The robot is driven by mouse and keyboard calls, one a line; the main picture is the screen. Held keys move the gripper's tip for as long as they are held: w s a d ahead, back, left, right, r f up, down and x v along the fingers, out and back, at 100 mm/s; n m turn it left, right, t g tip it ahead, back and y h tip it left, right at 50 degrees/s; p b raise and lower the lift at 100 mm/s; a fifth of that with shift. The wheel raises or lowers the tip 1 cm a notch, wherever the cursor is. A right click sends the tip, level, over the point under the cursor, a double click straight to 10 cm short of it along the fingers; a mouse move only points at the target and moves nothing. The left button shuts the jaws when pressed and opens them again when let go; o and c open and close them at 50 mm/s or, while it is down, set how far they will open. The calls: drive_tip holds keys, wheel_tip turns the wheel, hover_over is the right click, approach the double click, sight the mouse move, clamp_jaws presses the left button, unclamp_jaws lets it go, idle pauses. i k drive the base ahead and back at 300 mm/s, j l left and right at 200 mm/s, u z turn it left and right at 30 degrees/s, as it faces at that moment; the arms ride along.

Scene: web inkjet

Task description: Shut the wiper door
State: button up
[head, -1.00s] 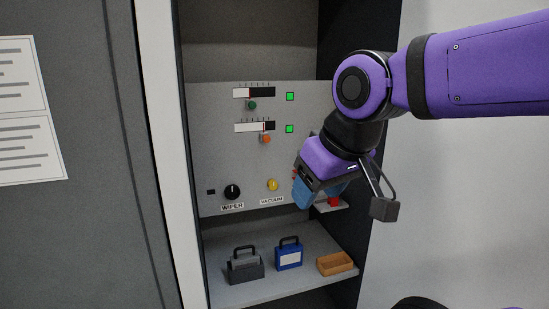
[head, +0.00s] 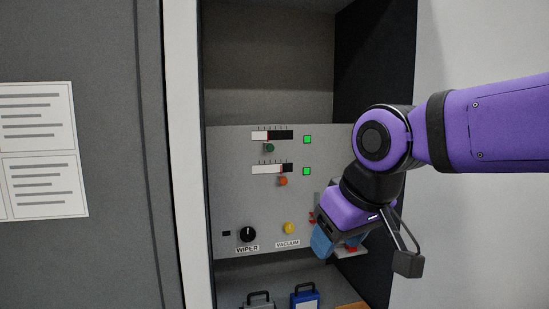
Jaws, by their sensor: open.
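A dark open bay with a grey control panel (head: 225,190) shows in the head view; a label on it reads WIPER beneath a black knob (head: 247,234). A large dark grey door-like panel (head: 110,250) fills the left side, beyond a pale vertical post; I cannot tell if it is the wiper door.
A yellow button (head: 289,228) is labelled VACUUM. Green and orange slider knobs sit above. A grey case (head: 258,302) and a blue case (head: 304,299) with handles stand on the shelf below, beside an orange tray edge (head: 352,306). Pale wall lies to the right.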

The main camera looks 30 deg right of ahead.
sight(483, 238)
drive_tip(key=k+j, duration=0.15)
drive_tip(key=k, duration=0.35)
drive_tip(key=k+l+u, duration=0.15)
drive_tip(key=k, duration=0.25)
drive_tip(key=k+l+u, duration=0.1)
drive_tip(key=k+l, duration=0.2)
drive_tip(key=k, duration=0.15)
drive_tip(key=k+l+u, duration=0.15)
drive_tip(key=k, duration=0.25)
drive_tip(key=k+l, duration=0.1)
drive_tip(key=l, duration=0.3)
drive_tip(key=k+l+u, duration=0.15)
drive_tip(key=l, duration=0.65)
drive_tip(key=k+l+u, duration=0.15)
drive_tip(key=l, duration=0.2)
drive_tip(key=k+l, duration=0.15)
drive_tip(key=l, duration=0.25)
drive_tip(key=k+l+u, duration=0.15)
drive_tip(key=l, duration=0.2)
drive_tip(key=i+l+u, duration=0.15)
drive_tip(key=l, duration=1.5)
drive_tip(key=k+u, duration=0.3)
drive_tip(key=k, duration=0.35)
